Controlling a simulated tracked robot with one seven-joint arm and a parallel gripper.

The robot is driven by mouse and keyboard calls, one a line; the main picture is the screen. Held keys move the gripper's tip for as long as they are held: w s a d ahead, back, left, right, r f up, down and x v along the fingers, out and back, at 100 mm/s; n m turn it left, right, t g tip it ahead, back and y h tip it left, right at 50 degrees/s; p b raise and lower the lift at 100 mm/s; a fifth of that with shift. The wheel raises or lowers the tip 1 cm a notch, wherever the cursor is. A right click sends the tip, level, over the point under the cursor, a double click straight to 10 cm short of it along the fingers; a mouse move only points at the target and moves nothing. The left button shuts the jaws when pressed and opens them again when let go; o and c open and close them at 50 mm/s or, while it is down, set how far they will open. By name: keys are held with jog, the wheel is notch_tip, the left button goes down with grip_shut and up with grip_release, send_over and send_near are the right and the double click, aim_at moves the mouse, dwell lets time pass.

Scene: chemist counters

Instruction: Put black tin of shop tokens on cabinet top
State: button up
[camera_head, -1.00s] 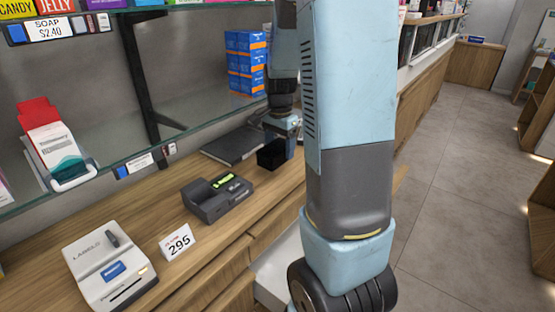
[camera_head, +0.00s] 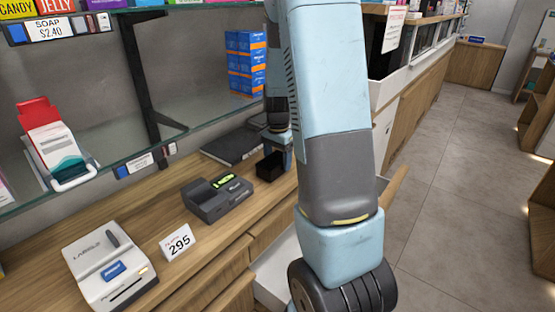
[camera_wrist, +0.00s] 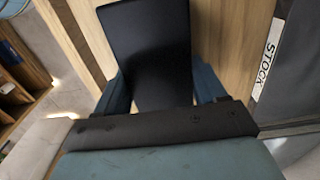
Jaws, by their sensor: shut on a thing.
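The black tin (camera_head: 269,167) is a small, dark, open-looking box at the counter's front edge, right of the card terminal. My gripper (camera_head: 281,150) is shut on it, with a blue finger showing at the tin's right side. In the wrist view the black tin (camera_wrist: 150,45) fills the space between the two blue fingers of my gripper (camera_wrist: 158,88). I cannot tell whether its base touches the wood. The wooden cabinet top (camera_head: 150,225) runs along the left under the glass shelf.
A dark flat folder (camera_head: 235,146) lies behind the tin. A glass shelf (camera_head: 120,150) overhangs. A pale drawer (camera_head: 280,268) stands open below.

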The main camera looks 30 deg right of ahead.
aim_at(278, 157)
jog(key=o, duration=1.4)
jog(key=shift+f, duration=0.1)
notch_tip(278, 157, up, 12)
jog(key=shift+s+a+r+n+t, duration=0.95)
jog(key=shift+s+a+r+n, duration=1.2)
jog(key=shift+s, duration=1.7)
jog(key=shift+s+a+r+n+t, duration=0.9)
jog(key=shift+s+a+r+n, duration=1.25)
jog(key=shift+s, duration=1.7)
jog(key=shift+s+a+r+n+t, duration=0.95)
jog(key=shift+s+a+r+n, duration=0.75)
jog(key=shift+s+a+n, duration=1.55)
jog(key=shift+s+d+m, duration=0.5)
jog(key=shift+s+m, duration=0.1)
jog(key=shift+m, duration=0.25)
